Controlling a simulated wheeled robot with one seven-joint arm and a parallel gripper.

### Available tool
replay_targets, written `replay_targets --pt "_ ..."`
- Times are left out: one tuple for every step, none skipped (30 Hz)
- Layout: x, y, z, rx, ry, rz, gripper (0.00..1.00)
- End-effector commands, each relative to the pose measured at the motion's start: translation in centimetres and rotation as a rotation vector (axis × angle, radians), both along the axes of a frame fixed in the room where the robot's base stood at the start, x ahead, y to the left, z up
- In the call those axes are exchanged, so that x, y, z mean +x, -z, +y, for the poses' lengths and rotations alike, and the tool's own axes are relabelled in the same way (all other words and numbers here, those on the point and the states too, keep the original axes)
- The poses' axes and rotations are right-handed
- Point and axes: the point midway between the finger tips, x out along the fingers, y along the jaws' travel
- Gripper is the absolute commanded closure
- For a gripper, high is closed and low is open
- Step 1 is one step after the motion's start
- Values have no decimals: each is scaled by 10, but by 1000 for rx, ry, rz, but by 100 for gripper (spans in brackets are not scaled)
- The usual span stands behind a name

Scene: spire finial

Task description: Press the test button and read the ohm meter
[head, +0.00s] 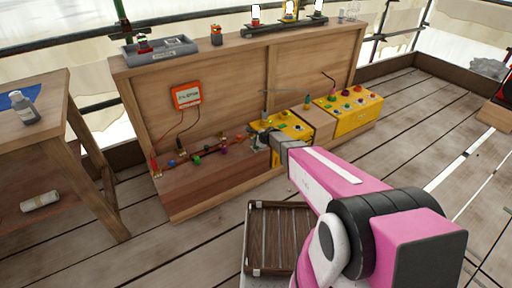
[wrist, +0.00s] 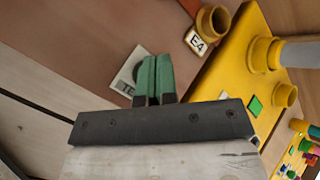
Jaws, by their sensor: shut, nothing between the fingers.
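The orange meter (head: 187,95) hangs on the upright wooden panel in the head view. Its white face carries dark text too small to read surely. My gripper (head: 258,142) is low at the ledge, beside the left yellow box. In the wrist view my gripper's green fingers (wrist: 155,72) are shut together with nothing between them. They cover part of a pale label (wrist: 128,84) showing the letters "TE". No test button shows clearly; the fingers may hide it. Whether the fingertips touch anything cannot be told.
The left yellow box (head: 290,128) and right yellow box (head: 350,108) carry coloured knobs. A brass ring (wrist: 212,20) stands by an "E4" tag (wrist: 196,41). Small coloured parts line the ledge (head: 195,190). A slatted crate (head: 280,238) is on the floor; a side table (head: 60,100) stands left.

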Motion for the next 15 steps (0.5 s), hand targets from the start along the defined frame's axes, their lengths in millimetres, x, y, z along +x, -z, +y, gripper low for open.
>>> replay_targets --pt "0 -1 0 0 0 0 100" --pt "0 -1 0 0 0 0 100" --pt "0 -1 0 0 0 0 100" --pt "0 -1 0 0 0 0 100" --pt "0 -1 0 0 0 0 100" --pt "0 -1 0 0 -1 1 100" --pt "0 -1 0 0 -1 1 100" --pt "0 -1 0 0 -1 1 100" --pt "0 -1 0 0 -1 1 100" --pt "0 -1 0 0 -1 1 100" --pt "0 -2 0 0 0 0 100" --pt "0 -3 0 0 0 0 100" --pt "0 -5 0 0 0 0 100" --pt "0 -7 0 -1 -1 -1 100" --pt "-1 -9 0 -1 -1 -1 100"
